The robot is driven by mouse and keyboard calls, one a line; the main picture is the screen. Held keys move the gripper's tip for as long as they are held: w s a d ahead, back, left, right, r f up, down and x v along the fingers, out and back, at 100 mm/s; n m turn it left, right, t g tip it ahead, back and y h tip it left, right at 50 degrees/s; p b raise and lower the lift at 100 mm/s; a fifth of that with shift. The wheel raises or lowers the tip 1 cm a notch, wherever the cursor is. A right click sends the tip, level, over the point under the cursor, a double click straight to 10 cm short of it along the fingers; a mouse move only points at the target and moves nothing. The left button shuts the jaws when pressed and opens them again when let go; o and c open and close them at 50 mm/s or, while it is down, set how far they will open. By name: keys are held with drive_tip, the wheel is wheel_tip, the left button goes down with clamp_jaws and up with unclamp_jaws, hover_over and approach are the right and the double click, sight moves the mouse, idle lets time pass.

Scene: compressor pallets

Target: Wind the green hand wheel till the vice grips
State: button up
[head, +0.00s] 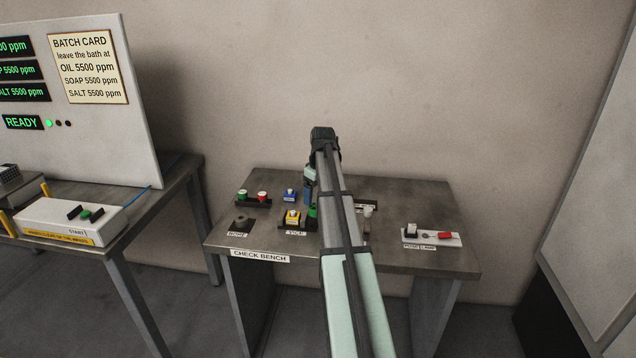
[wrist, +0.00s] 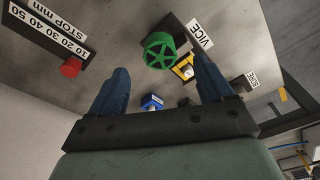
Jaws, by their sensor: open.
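The green hand wheel (wrist: 159,50) is a spoked wheel at the upper middle of the wrist view, beside the VICE label (wrist: 201,32). In the head view a bit of the wheel (head: 313,211) shows left of my arm. The vice (wrist: 177,62) is dark, with a yellow piece (wrist: 186,69) at it; whether the jaws touch the piece I cannot tell. My gripper (wrist: 162,63) is open, its blue fingers wide apart. The wheel appears between the fingertips and apart from them, with nothing held. In the head view my arm hides most of the gripper (head: 308,190).
A blue block (wrist: 152,102) with a white top stands near the vice. A red knob (wrist: 71,67) sits on the STOP mm scale. On the check bench (head: 240,213), green and red pieces stand back left.

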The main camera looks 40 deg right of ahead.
sight(315, 206)
drive_tip(key=shift+w+f, duration=0.2)
drive_tip(key=shift+f, duration=1.25)
drive_tip(key=shift+w+f, duration=0.15)
drive_tip(key=shift+f, duration=1.3)
drive_tip(key=shift+c, duration=0.5)
drive_tip(key=c, duration=1)
drive_tip(key=shift+a+m, duration=0.1)
drive_tip(key=shift+m, duration=1.7)
drive_tip(key=shift+c, duration=0.2)
drive_tip(key=shift+m+h, duration=0.3)
drive_tip(key=shift+m, duration=1.6)
